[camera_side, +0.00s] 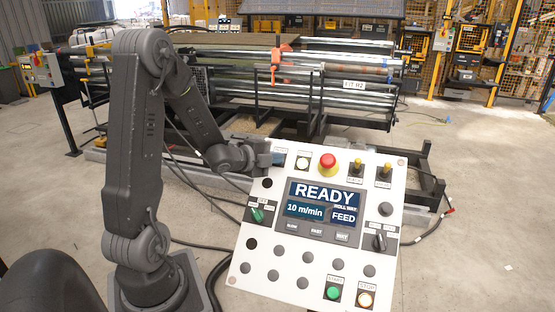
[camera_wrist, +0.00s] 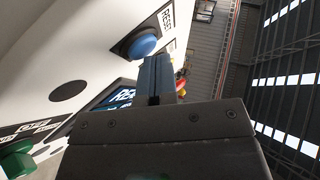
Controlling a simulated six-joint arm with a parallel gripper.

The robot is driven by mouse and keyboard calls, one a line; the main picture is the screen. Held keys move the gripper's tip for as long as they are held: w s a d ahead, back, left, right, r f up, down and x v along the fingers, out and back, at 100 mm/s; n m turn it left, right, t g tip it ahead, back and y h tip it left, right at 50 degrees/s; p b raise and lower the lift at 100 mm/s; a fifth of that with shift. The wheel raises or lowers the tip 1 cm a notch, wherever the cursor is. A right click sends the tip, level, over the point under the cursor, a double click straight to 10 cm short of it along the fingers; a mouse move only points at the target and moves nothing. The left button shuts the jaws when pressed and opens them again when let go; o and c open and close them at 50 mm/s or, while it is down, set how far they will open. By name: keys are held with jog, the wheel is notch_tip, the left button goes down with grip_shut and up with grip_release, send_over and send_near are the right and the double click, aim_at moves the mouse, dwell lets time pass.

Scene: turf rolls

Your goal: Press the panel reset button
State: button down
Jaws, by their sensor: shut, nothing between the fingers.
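The white control panel (camera_side: 262,270) stands tilted in front of my arm, its screen (camera_side: 318,207) reading READY, 10 m/min and FEED. In the wrist view a blue round button (camera_wrist: 140,45) sits on the panel beside a label (camera_wrist: 168,16) that appears to read RESET. My gripper (camera_side: 279,158) is at the panel's upper left corner and hides the blue button in the side view. In the wrist view my gripper (camera_wrist: 156,60) is shut and empty, its tips close to the blue button. I cannot tell whether they touch it.
A green selector (camera_side: 257,214) is on the left. Green start (camera_side: 333,292) and lit stop (camera_side: 365,298) buttons are below. A roller machine (camera_side: 330,80) stands behind.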

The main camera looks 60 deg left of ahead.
jog(key=shift+s+d+r, duration=0.35)
jog(key=shift+s+r, duration=0.05)
jog(key=shift+r, duration=0.15)
jog(key=shift+r, duration=0.1)
jog(key=r, duration=0.1)
jog(key=s+d+r, duration=0.2)
jog(key=shift+s+d+r, duration=0.15)
jog(key=shift+r, duration=0.2)
dwell(0.6)
jog(key=s+d+r+n+g+y, duration=0.25)
jog(key=d+r+n+g, duration=0.2)
jog(key=d+n, duration=0.45)
jog(key=s+d+n+g+h, duration=0.4)
jog(key=s+d+n, duration=0.1)
jog(key=s+d, duration=0.6)
jog(key=shift+s+d+g, duration=0.35)
jog(key=shift+s+d, duration=0.05)
jog(key=shift+d, duration=0.8)
